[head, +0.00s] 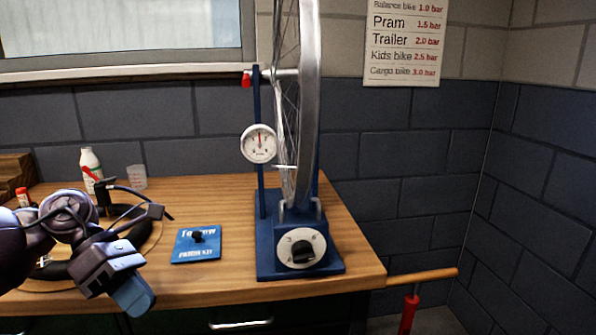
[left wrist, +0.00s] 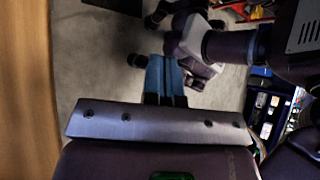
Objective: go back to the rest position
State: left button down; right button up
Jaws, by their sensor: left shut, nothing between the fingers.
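My left gripper (head: 136,296) is at the front left of the wooden bench top in the head view, in front of the coiled black tyre and the blue plate. Its blue fingers are shut with nothing between them. In the left wrist view the shut fingers (left wrist: 165,76) point out over the grey floor, with the bench edge at the left. My right gripper does not show in the head view, and I cannot make it out in the left wrist view.
A wheel (head: 308,110) stands upright in a blue stand (head: 265,262) with a dial and gauge (head: 258,144). A blue plate with a black knob (head: 197,250) lies left of it. A white bottle (head: 91,162) and clear cup (head: 137,177) stand behind. A red pump (head: 409,312) is at right.

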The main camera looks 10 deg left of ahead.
pick_arm(q)
jog(key=s+d+f+n+t+h, duration=0.3)
jog(key=f+n+t, duration=0.35)
jog(key=n, duration=0.45)
jog(key=s+d+f+n+t+h, duration=0.35)
jog(key=f+n+t, duration=0.35)
jog(key=n, duration=0.4)
jog(key=s+a+f+n+y, duration=0.2)
jog(key=s+f+n+y, duration=0.65)
jog(key=n, duration=0.35)
jog(key=s+a+f+n+y, duration=0.2)
jog(key=s+f+n+y, duration=0.6)
jog(key=n, duration=0.4)
notch_tip(320, 180, up, 10)
jog(key=s+n+p, duration=0.1)
jog(key=s+p, duration=0.1)
jog(key=p, duration=1.1)
jog(key=shift+s+a+n+p, duration=0.15)
jog(key=shift+a+n+p, duration=0.15)
jog(key=shift+a+p, duration=0.05)
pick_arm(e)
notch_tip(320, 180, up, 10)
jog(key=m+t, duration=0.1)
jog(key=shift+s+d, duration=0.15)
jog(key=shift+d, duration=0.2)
